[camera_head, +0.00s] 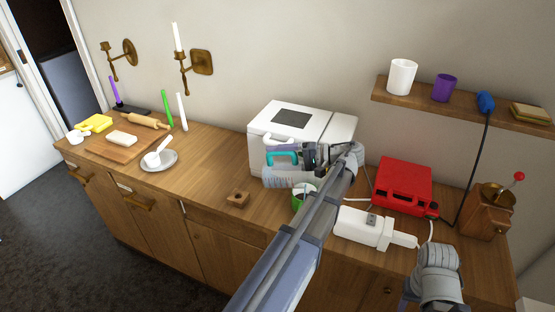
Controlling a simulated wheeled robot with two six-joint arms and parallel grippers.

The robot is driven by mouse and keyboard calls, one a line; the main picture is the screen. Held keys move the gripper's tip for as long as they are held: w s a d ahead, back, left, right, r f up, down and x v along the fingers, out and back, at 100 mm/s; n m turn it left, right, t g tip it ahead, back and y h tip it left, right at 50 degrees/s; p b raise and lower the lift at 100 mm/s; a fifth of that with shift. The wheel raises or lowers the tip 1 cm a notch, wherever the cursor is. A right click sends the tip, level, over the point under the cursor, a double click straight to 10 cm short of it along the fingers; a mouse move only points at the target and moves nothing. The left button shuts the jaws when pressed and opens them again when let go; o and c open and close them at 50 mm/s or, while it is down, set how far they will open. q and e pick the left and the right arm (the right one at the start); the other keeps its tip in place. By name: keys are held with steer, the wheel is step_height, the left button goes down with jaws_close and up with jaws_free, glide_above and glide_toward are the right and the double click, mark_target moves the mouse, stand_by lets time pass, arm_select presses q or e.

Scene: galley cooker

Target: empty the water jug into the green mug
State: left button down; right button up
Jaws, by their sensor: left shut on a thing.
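The water jug (288,180), pale and clear-looking with a teal handle, is held up in front of the white appliance. My left gripper (312,156) is shut on the jug at its handle side. The green mug (299,204) stands on the counter just below the jug, and my left arm hides its right part. The jug appears above the mug and apart from it. Its tilt, and whether any water is flowing, I cannot make out. Part of my right arm shows at the lower right, but its fingertips do not.
A white box-shaped appliance (270,123) stands behind the jug. To the right are a red toaster (404,180), a white hand appliance (362,229) and a wooden grinder (486,214). A shelf (460,108) hangs above.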

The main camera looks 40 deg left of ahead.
arm_select(q)
steer(key=shift+w+d+y+b, duration=0.1)
steer(key=shift+d+y+b, duration=0.1)
steer(key=shift+y+b, duration=0.15)
steer(key=shift+r, duration=0.35)
stand_by(1.6)
steer(key=shift+w+d+r+g+y, duration=0.15)
steer(key=shift+d+r+g+y, duration=0.15)
steer(key=shift+r, duration=0.4)
steer(key=shift+r+p, duration=0.2)
steer(key=shift+p, duration=0.1)
stand_by(0.6)
steer(key=shift+w+d+r+y+p, duration=0.1)
steer(key=shift+d+r+y+p, duration=0.1)
steer(key=shift+r, duration=0.35)
steer(key=shift+w+d+r+y+p, duration=0.1)
steer(key=shift+d+r+y+p, duration=0.1)
steer(key=shift+r, duration=0.3)
steer(key=shift+a, duration=0.1)
